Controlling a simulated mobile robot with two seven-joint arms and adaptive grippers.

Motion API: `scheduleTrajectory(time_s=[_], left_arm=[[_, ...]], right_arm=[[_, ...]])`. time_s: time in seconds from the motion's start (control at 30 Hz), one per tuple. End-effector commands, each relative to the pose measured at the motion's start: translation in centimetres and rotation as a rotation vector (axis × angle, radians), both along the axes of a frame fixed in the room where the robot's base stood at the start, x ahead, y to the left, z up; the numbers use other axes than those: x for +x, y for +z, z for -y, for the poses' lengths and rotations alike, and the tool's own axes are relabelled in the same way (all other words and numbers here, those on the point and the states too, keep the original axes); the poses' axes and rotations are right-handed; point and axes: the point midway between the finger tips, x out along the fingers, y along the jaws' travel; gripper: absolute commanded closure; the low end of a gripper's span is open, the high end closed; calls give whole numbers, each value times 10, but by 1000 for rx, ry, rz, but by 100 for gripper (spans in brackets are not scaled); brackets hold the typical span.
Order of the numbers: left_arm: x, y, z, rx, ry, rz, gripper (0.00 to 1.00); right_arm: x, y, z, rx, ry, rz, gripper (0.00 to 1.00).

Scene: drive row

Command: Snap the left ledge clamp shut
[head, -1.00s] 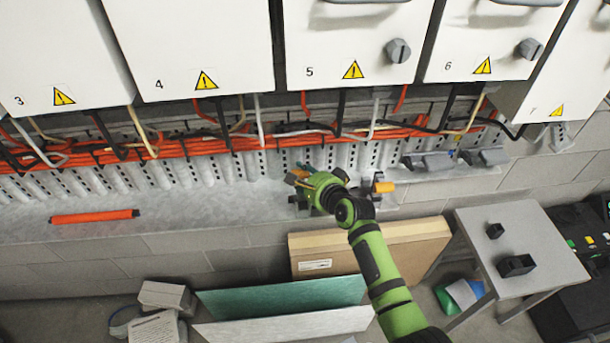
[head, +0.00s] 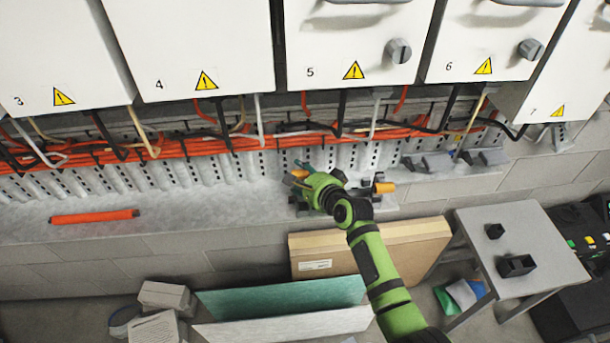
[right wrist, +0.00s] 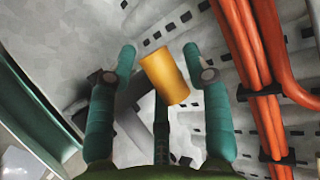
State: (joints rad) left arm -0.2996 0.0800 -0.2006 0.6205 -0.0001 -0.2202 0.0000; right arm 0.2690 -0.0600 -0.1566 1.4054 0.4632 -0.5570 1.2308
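The left ledge clamp is mostly hidden under my right gripper in the head view; its orange handle (head: 300,174) shows beside the fingers. My right gripper (head: 302,169) is over this clamp on the ledge. In the right wrist view the orange handle (right wrist: 165,76) lies tilted between the two teal fingers of my gripper (right wrist: 163,62). The fingers are apart, with a gap on both sides of the handle. A dark arm (right wrist: 161,125) shows below the handle. A second clamp with an orange handle (head: 384,187) sits to the right. My left gripper is out of view.
Orange cables (head: 190,146) run along the wall behind the ledge, close to the fingers in the wrist view (right wrist: 262,80). Cabinets hang above. An orange rod (head: 94,216) lies on the ledge at left. Grey brackets (head: 430,162) stand right. A cardboard box (head: 415,245) leans below.

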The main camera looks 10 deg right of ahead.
Motion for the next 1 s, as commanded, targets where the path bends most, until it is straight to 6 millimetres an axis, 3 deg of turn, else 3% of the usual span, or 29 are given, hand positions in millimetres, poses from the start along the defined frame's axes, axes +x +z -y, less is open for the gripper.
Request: scheduleTrajectory(time_s=[0.63, 0.77, 1.0], left_arm=[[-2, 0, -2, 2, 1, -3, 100], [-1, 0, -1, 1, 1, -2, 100], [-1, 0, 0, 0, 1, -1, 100]], right_arm=[[-3, 1, 3, -6, -1, 1, 39], [-14, 6, 8, -5, -2, 3, 39], [-51, 21, 25, -6, -2, 2, 39]])
